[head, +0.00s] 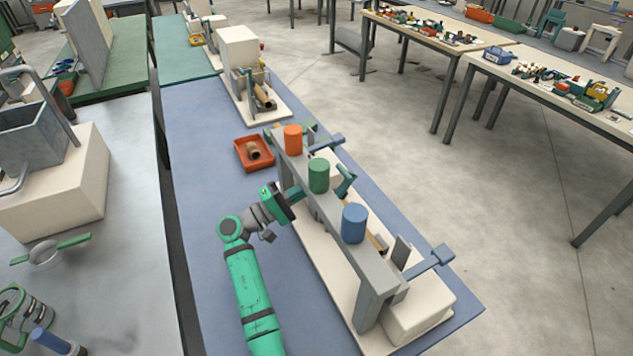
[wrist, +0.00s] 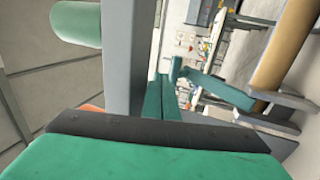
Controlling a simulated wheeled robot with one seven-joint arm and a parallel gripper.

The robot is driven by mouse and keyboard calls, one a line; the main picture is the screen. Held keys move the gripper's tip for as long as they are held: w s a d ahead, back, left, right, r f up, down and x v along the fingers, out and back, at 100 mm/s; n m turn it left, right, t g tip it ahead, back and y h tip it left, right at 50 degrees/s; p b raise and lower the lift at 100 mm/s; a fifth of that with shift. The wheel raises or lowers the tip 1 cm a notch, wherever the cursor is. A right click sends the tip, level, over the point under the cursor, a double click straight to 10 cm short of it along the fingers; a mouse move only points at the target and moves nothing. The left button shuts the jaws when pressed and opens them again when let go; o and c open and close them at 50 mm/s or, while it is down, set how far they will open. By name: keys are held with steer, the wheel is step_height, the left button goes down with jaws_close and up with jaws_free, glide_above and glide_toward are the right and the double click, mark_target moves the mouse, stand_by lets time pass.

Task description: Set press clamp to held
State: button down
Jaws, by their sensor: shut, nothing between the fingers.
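The spiral winder (head: 365,288) is a long cream base with a grey beam raised along it. Orange (head: 293,139), green (head: 319,175) and blue (head: 354,223) cylinders stand on the beam. A blue-grey lever (head: 430,262) sticks out at the near end, and a green lever (head: 345,182) sits beyond the beam's middle. I cannot tell which part is the press clamp. My gripper (head: 293,194) is shut and empty, at the beam's left side near the green cylinder. In the wrist view, its teal fingers (wrist: 161,98) are beside the grey beam (wrist: 123,55), with a green lever (wrist: 218,88) beyond. Contact is unclear.
A red tray (head: 268,165) with a brown roll lies left of the winder's far end. Another cream machine (head: 238,50) stands farther back on the blue table (head: 197,150). The blue tabletop left of the winder is mostly clear.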

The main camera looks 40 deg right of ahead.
steer(key=v, duration=1)
steer(key=shift+a, duration=0.35)
steer(key=shift+w, duration=0.1)
